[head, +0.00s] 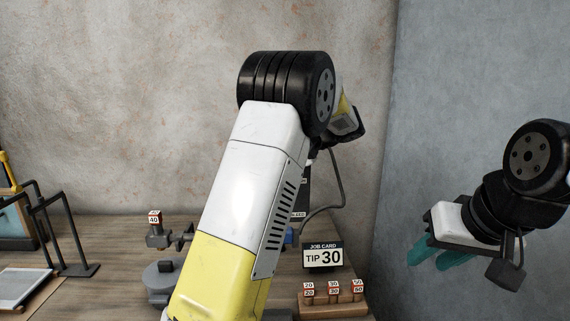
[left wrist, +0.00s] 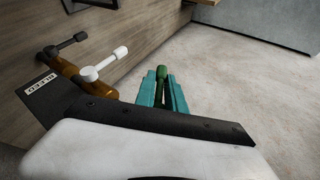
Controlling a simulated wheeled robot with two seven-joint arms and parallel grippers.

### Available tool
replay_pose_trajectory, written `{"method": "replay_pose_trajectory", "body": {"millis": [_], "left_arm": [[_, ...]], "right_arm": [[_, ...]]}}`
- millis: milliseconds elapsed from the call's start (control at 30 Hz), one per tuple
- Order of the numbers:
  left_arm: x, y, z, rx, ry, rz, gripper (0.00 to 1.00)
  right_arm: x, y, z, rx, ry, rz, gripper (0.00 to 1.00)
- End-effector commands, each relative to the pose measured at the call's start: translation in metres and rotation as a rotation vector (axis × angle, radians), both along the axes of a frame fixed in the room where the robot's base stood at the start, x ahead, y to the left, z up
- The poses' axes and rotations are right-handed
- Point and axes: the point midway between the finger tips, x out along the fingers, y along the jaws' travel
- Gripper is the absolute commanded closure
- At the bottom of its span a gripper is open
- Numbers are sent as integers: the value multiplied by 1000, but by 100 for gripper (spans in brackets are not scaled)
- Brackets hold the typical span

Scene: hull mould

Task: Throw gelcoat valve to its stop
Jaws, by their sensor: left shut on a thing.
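In the left wrist view, the teal fingers of my left gripper (left wrist: 163,92) are shut on a green handle (left wrist: 167,84). Its lower end is hidden behind the gripper body. To the left are a white-handled valve lever (left wrist: 105,64) and a dark-handled one (left wrist: 62,52), on amber pipes, beside a dark plate lettered BLEED (left wrist: 44,82). Which valve is gelcoat cannot be read. In the head view my left arm hides the left gripper and most of the valves. My right gripper (head: 438,256) hangs at the right with teal fingers pointing left and down, apart from everything; its opening is unclear.
A job card reading TIP 30 (head: 323,256) stands on the wooden bench (head: 105,240). Numbered blocks (head: 333,290) stand in front of it. A grey fixture (head: 160,275) and a black frame (head: 62,240) are at left.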

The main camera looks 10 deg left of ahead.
Motion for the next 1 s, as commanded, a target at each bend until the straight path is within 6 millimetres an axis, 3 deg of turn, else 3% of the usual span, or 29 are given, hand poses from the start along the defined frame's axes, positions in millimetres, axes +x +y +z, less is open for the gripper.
{"method": "replay_pose_trajectory", "body": {"millis": [500, 1000], "left_arm": [[-1, 3, 14, 370, 108, -2, 100], [-1, 4, 19, 467, 136, 0, 100]], "right_arm": [[0, 0, 0, 0, 0, 0, 64], [0, 0, 0, 0, 0, 0, 64]]}}
